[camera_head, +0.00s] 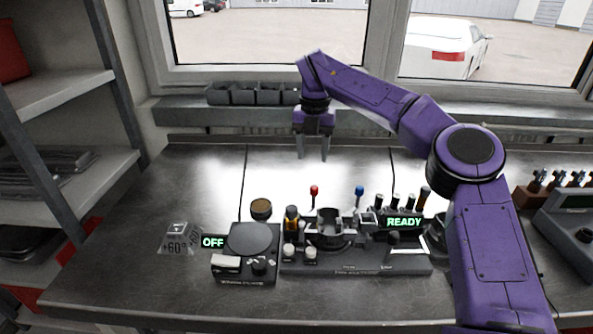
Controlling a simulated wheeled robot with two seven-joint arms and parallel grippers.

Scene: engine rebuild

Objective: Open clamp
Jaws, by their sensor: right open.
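The clamp (331,230) looks like a dark, ring-shaped fixture near the middle of a grey base plate (352,269) on the workbench. Whether its jaws are open or closed is too small to tell. A red-tipped lever (314,191) and a blue-tipped lever (359,190) stand upright behind it. A sign reading READY (404,222) is at the right of the fixture. My right gripper (313,157) is open and empty, pointing down above the bench, behind the levers and apart from them. My left gripper is not in view.
A dark hotplate-like device (250,239) with an OFF sign (213,242) stands left of the fixture. Small bins (256,94) line the window sill. A tool rack (553,191) is at the right. The bench's left and back areas are mostly clear.

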